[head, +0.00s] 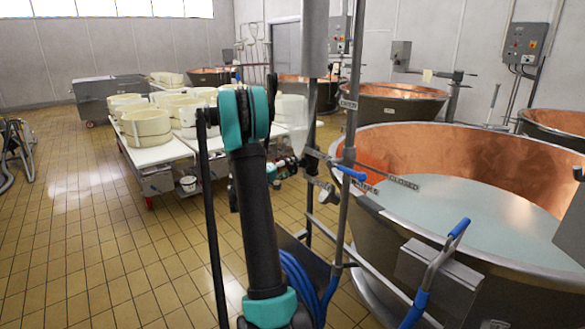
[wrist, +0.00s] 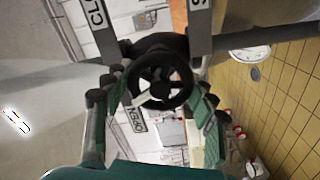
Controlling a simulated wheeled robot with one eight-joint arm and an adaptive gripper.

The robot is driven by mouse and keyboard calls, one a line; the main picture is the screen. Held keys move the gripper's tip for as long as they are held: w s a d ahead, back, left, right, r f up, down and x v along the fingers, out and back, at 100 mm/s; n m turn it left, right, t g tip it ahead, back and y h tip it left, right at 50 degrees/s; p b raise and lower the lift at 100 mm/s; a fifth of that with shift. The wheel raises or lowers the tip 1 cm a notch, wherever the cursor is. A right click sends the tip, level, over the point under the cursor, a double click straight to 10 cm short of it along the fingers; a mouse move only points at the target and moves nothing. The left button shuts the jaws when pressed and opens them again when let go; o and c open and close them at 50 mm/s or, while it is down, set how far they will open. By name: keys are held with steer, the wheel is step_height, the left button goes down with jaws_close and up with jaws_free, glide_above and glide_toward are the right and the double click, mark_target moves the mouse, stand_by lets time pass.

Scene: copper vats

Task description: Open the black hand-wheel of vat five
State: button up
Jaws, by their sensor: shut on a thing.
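The black hand-wheel (wrist: 160,80) fills the middle of the wrist view, with its spokes and hub facing the camera. My gripper (wrist: 157,92) has one finger on each side of the wheel and is shut on its rim. An OPEN plate (wrist: 134,118) and a plate whose lettering begins CL (wrist: 97,14) show beside the wheel. In the head view my arm reaches toward the pipework left of a large copper vat (head: 470,160). The wheel cannot be made out clearly there. A CLOSED plate (head: 404,182) stands out over this vat's rim. No vat number is readable.
A blue-handled lever (head: 440,265) rises at the near vat's front, and a blue-tipped handle (head: 350,173) sits by the upright pipes. A white table (head: 150,153) with several cream tubs stands beyond my arm.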

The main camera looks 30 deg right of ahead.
stand_by(0.3)
steer(key=o, duration=1.2)
steer(key=shift+a, duration=0.1)
steer(key=a, duration=0.8)
steer(key=s+a, duration=0.1)
steer(key=a, duration=0.2)
steer(key=shift+a, duration=0.4)
